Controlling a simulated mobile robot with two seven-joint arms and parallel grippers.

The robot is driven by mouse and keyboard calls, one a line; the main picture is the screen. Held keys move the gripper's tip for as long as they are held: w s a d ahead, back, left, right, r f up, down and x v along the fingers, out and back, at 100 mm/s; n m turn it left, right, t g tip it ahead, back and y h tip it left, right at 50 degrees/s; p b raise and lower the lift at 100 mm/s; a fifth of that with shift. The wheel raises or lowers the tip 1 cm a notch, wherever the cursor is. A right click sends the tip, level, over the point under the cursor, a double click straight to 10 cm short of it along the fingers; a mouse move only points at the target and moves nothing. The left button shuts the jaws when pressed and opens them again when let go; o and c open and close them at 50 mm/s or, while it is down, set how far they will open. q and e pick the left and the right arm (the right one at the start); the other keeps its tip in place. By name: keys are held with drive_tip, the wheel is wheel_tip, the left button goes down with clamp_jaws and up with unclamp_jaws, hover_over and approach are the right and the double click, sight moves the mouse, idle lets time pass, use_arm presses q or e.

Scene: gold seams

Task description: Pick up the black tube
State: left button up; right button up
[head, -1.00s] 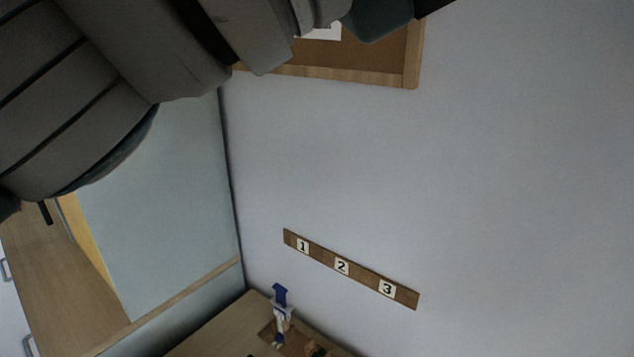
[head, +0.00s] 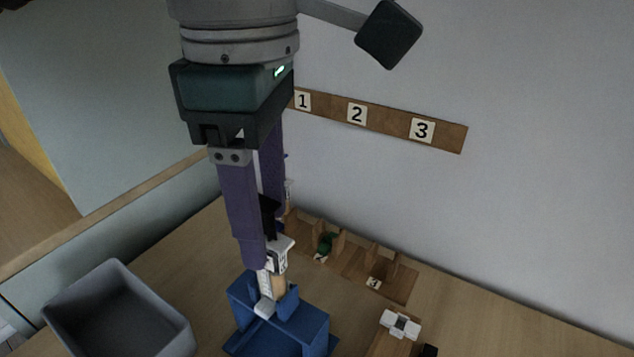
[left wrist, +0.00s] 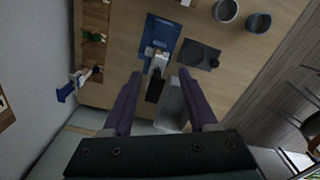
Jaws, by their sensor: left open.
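A black tube-like piece (head: 268,215) stands up above a white fitting (head: 280,252) at the blue stand (head: 300,325). In the left wrist view the black piece (left wrist: 154,90) shows between the fingers, with the white fitting (left wrist: 158,62) and blue stand (left wrist: 163,30) beyond it. My left gripper (head: 262,242) points down over the stand with its two purple fingers apart. The near finger hides part of the black piece in the head view. I cannot tell whether either finger touches it. My right gripper is not in view.
A grey bin (head: 120,310) stands left of the stand. A wooden rack (head: 345,260) with several small items runs along the wall, below a strip (head: 385,118) numbered 1 to 3. A dark mat (left wrist: 199,54) and two grey bowls (left wrist: 226,10) show in the left wrist view.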

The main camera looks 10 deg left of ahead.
sight(270, 236)
use_arm(q)
drive_tip(key=f, duration=0.5)
drive_tip(key=shift+w+f+p, duration=0.2)
drive_tip(key=shift+f+p, duration=0.2)
clamp_jaws()
